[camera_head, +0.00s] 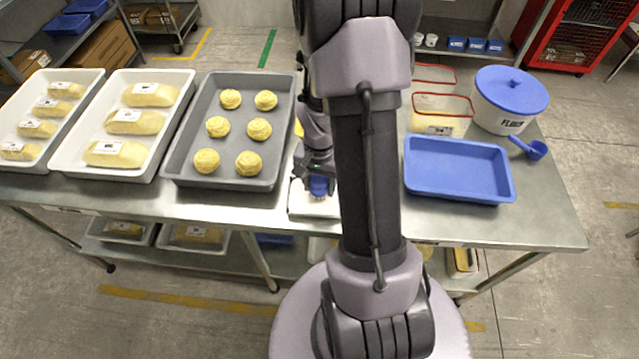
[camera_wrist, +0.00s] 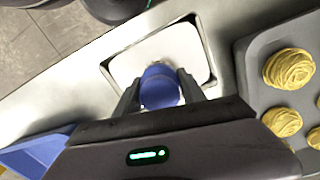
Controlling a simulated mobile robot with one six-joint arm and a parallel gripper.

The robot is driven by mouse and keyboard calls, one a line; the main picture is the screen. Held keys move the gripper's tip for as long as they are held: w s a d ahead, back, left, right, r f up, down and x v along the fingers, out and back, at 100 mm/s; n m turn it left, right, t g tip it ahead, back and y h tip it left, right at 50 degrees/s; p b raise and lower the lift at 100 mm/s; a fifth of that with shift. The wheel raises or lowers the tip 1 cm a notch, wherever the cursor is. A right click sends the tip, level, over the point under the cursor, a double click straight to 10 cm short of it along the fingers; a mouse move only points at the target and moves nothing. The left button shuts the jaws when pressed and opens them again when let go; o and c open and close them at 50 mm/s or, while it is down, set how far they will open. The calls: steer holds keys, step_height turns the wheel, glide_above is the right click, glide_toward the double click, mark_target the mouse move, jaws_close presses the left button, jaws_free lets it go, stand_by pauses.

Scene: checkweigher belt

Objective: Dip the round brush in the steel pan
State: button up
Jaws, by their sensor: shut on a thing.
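The steel pan (camera_head: 299,211) is a small shallow pan with a pale inside, on the steel table just right of the bun tray. It also shows in the wrist view (camera_wrist: 205,52), with its rim visible around the far side. My gripper (camera_head: 318,182) is over the pan. In the wrist view my gripper (camera_wrist: 158,90) has one dark finger on each side of a blue round piece, which I take as the round brush (camera_wrist: 160,84); the blue also shows in the head view (camera_head: 319,187). Its bristles are hidden, so I cannot tell whether they touch the pan's contents.
A grey tray of several yellow buns (camera_head: 176,165) stands close left of the pan. White trays of loaves (camera_head: 63,160) stand farther left. Right of my arm are a blue tray (camera_head: 459,195), a flour tub (camera_head: 508,118), a blue scoop (camera_head: 537,149) and red-rimmed containers (camera_head: 440,108).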

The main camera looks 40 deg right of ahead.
steer(key=shift+s+f+b, duration=0.1)
steer(key=shift+f+b, duration=0.5)
steer(key=shift+b, duration=0.05)
stand_by(1.3)
step_height(320, 180, up, 7)
steer(key=p, duration=0.5)
steer(key=shift+r, duration=0.15)
stand_by(0.5)
